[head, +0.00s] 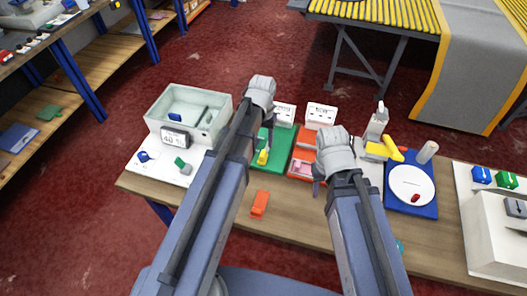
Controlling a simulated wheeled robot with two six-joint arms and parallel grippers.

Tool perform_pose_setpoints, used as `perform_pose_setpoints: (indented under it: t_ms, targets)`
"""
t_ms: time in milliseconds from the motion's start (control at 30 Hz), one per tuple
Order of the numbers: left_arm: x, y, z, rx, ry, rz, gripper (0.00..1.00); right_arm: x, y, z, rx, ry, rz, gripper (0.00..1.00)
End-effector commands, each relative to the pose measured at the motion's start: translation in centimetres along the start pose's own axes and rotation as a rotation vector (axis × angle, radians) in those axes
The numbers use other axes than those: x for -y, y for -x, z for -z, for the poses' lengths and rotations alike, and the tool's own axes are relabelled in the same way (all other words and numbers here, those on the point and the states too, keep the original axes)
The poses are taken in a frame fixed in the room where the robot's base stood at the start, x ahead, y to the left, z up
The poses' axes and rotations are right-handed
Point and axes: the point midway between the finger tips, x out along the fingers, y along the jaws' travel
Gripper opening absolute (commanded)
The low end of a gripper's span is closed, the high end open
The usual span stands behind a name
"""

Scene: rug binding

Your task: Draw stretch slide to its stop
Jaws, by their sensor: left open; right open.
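I cannot tell for certain which part is the stretch slide. A green board (284,150) with a small yellow piece (263,157) on it lies on the workbench, partly hidden by my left arm. A red tray (305,141) with a pink piece (301,167) in it lies just right of the green board. My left gripper (268,142) is over the green board, open, its fingers small and dark. My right gripper (317,184) is open at the right edge of the red tray. Contact cannot be made out for either gripper.
An orange block (260,204) lies near the bench's front edge (290,221). A blue board (427,208) with a white plate (411,184), a bottle (377,124) and a white machine (497,240) stand right.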

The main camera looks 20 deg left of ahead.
Motion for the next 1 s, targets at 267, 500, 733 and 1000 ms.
perform_pose_setpoints:
  t_ms: [267,500,733,1000]
  targets:
    - [0.0,-3.1,0.0,0.0,0.0,0.0,0.53,0.3,-3.1,0.2,0.0,-0.001,0.0,0.5]
    - [0.0,-6.2,0.0,0.0,0.0,0.0,0.53,0.6,-6.2,0.4,0.0,-0.001,0.0,0.5]
    - [0.0,-7.5,0.0,0.0,0.0,0.0,0.53,0.7,-7.4,0.5,0.0,-0.001,0.0,0.5]
    - [0.0,-7.3,0.0,0.0,0.0,0.0,0.51,0.7,-7.3,0.5,0.0,-0.001,0.0,0.5]
